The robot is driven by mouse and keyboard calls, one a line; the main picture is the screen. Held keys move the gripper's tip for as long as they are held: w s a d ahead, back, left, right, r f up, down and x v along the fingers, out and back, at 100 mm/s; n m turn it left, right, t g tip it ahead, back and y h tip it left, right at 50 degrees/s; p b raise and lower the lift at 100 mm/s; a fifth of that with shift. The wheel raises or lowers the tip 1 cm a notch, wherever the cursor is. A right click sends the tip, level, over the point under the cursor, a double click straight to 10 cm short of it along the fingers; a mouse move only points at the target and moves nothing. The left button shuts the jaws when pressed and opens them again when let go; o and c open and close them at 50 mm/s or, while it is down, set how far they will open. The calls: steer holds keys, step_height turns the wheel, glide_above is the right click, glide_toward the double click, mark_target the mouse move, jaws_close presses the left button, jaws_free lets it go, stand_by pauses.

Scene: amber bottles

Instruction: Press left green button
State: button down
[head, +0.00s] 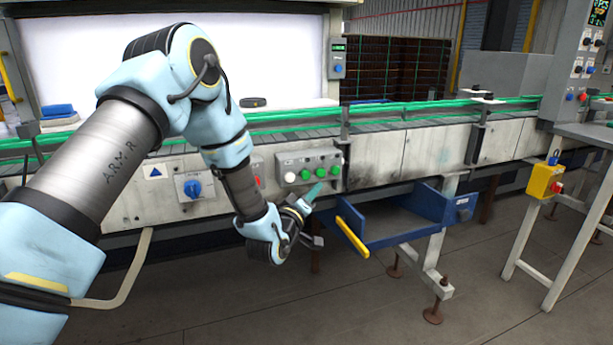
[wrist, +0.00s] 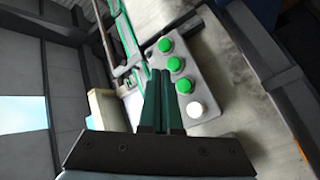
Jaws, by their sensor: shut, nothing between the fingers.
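A grey button box (head: 312,183) on the conveyor's front carries a white button (head: 290,177) at its left end and three green buttons in a row. The left green button (head: 306,175) is beside the white one; in the wrist view it is the green button (wrist: 184,86) nearest the white. My gripper (head: 317,189) has its teal fingers shut and empty, just below and in front of the box, pointing up toward it. In the wrist view the fingertips (wrist: 160,71) appear left of the button row. I cannot tell whether they touch the box.
A blue rotary switch (head: 193,189) and a red button (head: 257,180) are left of the box. A blue open bin (head: 385,235) with a yellow edge (head: 352,238) is just right of my gripper. Green rails (head: 410,107) run above. Open floor lies in front.

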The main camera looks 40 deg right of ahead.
mark_target(306, 175)
steer(key=shift+w+d+b, duration=0.15)
steer(key=shift+w+d, duration=0.2)
steer(key=shift+w, duration=0.5)
steer(key=shift+w+d+b, duration=0.2)
steer(key=shift+w+d, duration=0.1)
steer(key=shift+w, duration=0.6)
steer(key=shift+w+d+b, duration=0.15)
steer(key=shift+w+d, duration=0.2)
steer(key=shift+w, duration=0.5)
steer(key=shift+w, duration=0.15)
steer(key=shift+w+d+b, duration=0.15)
steer(key=shift+w+b, duration=0.1)
steer(key=shift+b, duration=0.15)
